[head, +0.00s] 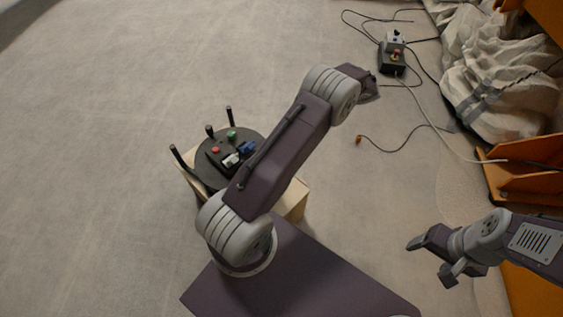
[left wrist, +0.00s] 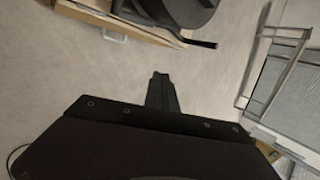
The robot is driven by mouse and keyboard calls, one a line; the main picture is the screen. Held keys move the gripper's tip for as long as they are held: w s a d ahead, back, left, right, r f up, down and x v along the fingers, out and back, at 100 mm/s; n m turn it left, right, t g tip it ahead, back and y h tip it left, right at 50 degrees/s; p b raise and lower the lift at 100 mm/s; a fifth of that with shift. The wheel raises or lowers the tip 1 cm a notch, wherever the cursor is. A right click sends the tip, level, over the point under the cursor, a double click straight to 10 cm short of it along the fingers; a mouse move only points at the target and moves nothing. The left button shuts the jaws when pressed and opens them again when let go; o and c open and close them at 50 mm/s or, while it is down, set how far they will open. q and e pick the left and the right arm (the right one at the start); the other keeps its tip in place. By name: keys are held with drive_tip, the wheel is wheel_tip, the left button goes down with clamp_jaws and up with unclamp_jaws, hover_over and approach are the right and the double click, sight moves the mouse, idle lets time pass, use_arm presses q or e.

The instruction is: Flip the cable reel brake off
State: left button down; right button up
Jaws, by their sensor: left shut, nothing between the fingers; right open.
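The cable reel (head: 205,178) is a round black disc with upright black posts, on a wooden box. A red knob, a green knob and blue and white parts sit on its top; I cannot tell which is the brake. My left arm hides its right side. In the left wrist view the reel's dark edge (left wrist: 182,10) and a black bar show at the top. My left gripper (left wrist: 160,78) is shut and empty, apart from the reel; in the head view it is at the arm's far end, right of the reel. My right gripper (head: 427,262) is open and empty at the lower right.
The wooden box (head: 293,201) stands on bare floor. A control box (head: 392,58) with cables lies at the upper right. A loose cable (head: 400,148) crosses the floor. Grey sheeting (head: 500,85) and orange metal (head: 520,170) line the right side. The left floor is clear.

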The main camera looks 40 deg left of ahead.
use_arm(q)
wheel_tip(320, 180, down, 9)
drive_tip(key=s+b, duration=0.1)
drive_tip(key=b, duration=0.2)
drive_tip(key=shift+s+d+g, duration=0.15)
drive_tip(key=shift+s+g, duration=0.15)
drive_tip(key=shift+g, duration=0.1)
use_arm(e)
wheel_tip(320, 180, down, 6)
drive_tip(key=shift+r, duration=0.15)
use_arm(q)
drive_tip(key=shift+f, duration=0.15)
drive_tip(key=s+a+f+b, duration=0.5)
drive_tip(key=b, duration=0.2)
drive_tip(key=shift+a+f+b, duration=0.25)
drive_tip(key=shift+a+b, duration=0.05)
drive_tip(key=shift+b, duration=0.1)
use_arm(e)
wheel_tip(320, 180, down, 7)
drive_tip(key=shift+f, duration=0.2)
